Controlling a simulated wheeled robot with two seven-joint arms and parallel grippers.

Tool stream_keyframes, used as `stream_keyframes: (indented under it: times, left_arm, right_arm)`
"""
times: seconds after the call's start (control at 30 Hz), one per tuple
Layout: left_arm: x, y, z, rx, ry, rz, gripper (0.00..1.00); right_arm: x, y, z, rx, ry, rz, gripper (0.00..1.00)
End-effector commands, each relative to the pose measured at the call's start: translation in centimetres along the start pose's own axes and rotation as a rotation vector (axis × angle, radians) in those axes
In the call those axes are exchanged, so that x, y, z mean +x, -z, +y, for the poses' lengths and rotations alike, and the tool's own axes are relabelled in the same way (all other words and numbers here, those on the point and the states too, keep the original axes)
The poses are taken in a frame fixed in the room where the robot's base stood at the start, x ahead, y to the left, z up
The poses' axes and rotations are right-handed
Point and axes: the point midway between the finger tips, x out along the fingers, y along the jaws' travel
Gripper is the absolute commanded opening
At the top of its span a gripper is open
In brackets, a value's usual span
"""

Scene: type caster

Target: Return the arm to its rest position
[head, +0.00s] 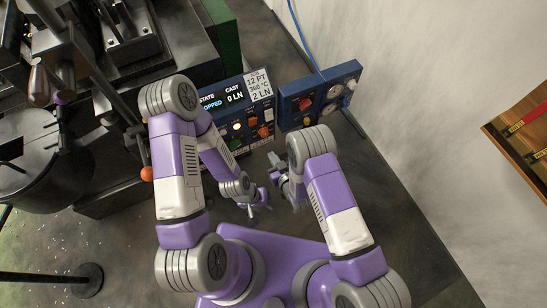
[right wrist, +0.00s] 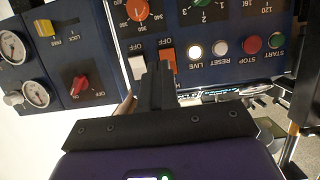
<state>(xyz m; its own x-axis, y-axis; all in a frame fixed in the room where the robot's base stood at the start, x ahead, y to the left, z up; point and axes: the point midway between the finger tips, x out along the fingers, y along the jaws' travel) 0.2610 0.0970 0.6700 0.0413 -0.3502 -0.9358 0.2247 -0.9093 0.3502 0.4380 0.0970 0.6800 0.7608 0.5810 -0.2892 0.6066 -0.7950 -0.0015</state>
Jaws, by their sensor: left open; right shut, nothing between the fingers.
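My right gripper (head: 273,160) is in front of the lower part of the control panel (head: 219,104). In the right wrist view its fingers (right wrist: 157,84) are together, with nothing between them. The panel's upside-down face fills the upper part of that view, with a white LIVE light (right wrist: 195,51), a red STOP button (right wrist: 251,45) and a green START button (right wrist: 276,41). The fingertips overlap the panel near an orange switch (right wrist: 168,62); contact cannot be told. My left gripper (head: 256,208) is open and empty, lower in the head view, above the floor.
A second blue panel (head: 318,96) with gauges and a red knob stands to the right. Dark machinery and a black round pot (head: 38,160) are at left, with an orange ball knob (head: 147,174). A wooden rack (head: 520,128) is at far right. Floor at lower right is clear.

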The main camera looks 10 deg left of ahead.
Motion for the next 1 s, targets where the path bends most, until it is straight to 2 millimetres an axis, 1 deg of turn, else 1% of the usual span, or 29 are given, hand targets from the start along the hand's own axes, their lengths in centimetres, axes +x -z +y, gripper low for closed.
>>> stream_keyframes:
  times: [0.4,0.47,0.57,0.6,0.67,0.7,0.77,0.8,0.87,0.9,1.0]
  left_arm:
    - [0.0,0.0,0.0,0.000,0.000,0.000,0.43]
    - [0.0,0.0,0.0,0.000,0.000,0.000,0.43]
    - [0.0,0.0,0.0,0.000,0.000,0.000,0.43]
    - [0.0,0.0,0.0,0.000,0.000,0.000,0.43]
    - [0.0,0.0,0.0,0.000,0.000,0.000,0.43]
    - [0.0,0.0,0.0,0.000,0.000,0.000,0.43]
    - [0.0,0.0,0.0,0.000,0.000,0.000,0.43]
    - [0.0,0.0,0.0,0.000,0.000,0.000,0.43]
    - [0.0,0.0,0.0,0.000,0.000,0.000,0.43]
    - [0.0,0.0,0.0,0.000,0.000,0.000,0.43]
    - [0.0,0.0,0.0,0.000,0.000,0.000,0.43]
  right_arm:
    - [0.0,-0.1,0.2,0.005,-0.006,-0.008,0.00]
    - [-0.3,-0.5,0.9,0.025,-0.025,-0.038,0.00]
    - [-1.7,-2.0,3.4,0.105,-0.091,-0.151,0.00]
    - [-2.7,-2.9,4.6,0.157,-0.126,-0.219,0.00]
    - [-4.8,-4.5,6.3,0.253,-0.178,-0.338,0.00]
    - [-6.6,-5.5,7.2,0.326,-0.211,-0.423,0.00]
    - [-9.5,-6.9,8.0,0.438,-0.247,-0.547,0.00]
    - [-11.5,-7.6,8.1,0.513,-0.263,-0.625,0.00]
    - [-14.5,-8.4,8.0,0.620,-0.278,-0.732,0.00]
    - [-16.3,-8.6,7.7,0.685,-0.281,-0.796,0.00]
    - [-20.3,-8.8,6.5,0.823,-0.278,-0.923,0.00]
